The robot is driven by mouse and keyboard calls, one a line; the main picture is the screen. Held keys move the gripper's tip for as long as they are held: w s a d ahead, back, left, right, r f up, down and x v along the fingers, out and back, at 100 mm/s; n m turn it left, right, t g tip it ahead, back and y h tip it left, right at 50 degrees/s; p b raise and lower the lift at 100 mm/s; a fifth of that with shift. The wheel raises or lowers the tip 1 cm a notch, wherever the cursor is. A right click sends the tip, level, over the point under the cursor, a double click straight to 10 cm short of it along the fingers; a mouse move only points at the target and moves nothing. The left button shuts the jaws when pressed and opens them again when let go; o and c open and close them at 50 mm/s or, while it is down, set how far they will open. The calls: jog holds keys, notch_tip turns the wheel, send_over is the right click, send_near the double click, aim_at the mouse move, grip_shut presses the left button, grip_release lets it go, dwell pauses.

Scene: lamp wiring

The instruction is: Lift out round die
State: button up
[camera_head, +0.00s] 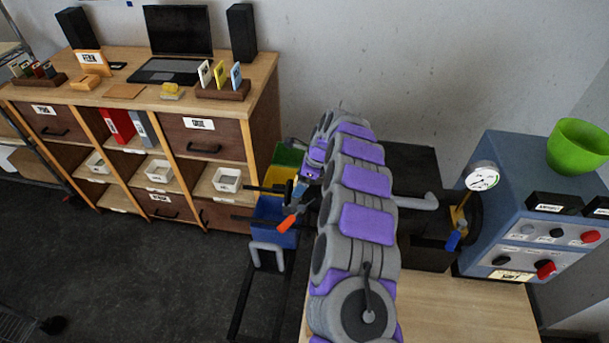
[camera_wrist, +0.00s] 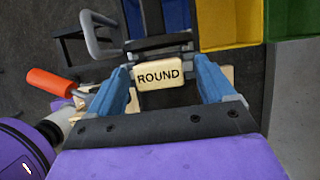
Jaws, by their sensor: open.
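A cream block lettered ROUND (camera_wrist: 158,76) shows in the wrist view, in front of a dark piece. I take it as the round die or its label; I cannot tell which. My gripper (camera_wrist: 165,88) is open, with its two blue fingers on either side of the block. I see no clear contact with it. In the head view my gripper (camera_head: 298,190) is beside the coloured bins, and the die cannot be made out there.
An orange handle (camera_wrist: 50,82) sticks out left of my gripper. A grey loop handle (camera_wrist: 98,38) stands beyond it. Yellow (camera_wrist: 230,24) and green (camera_wrist: 291,20) bins lie to the right. A blue machine (camera_head: 520,220) with a gauge stands right of my arm.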

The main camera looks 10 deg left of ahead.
jog(key=shift+a+f, duration=0.1)
jog(key=shift+f, duration=0.1)
jog(key=shift+c, duration=0.4)
jog(key=c, duration=1.1)
jog(key=shift+r+p, duration=0.7)
jog(key=shift+p, duration=0.15)
dwell(0.4)
jog(key=shift+r, duration=0.3)
notch_tip(320, 180, up, 11)
jog(key=p, duration=0.9)
jog(key=shift+r, duration=0.15)
dwell(1.0)
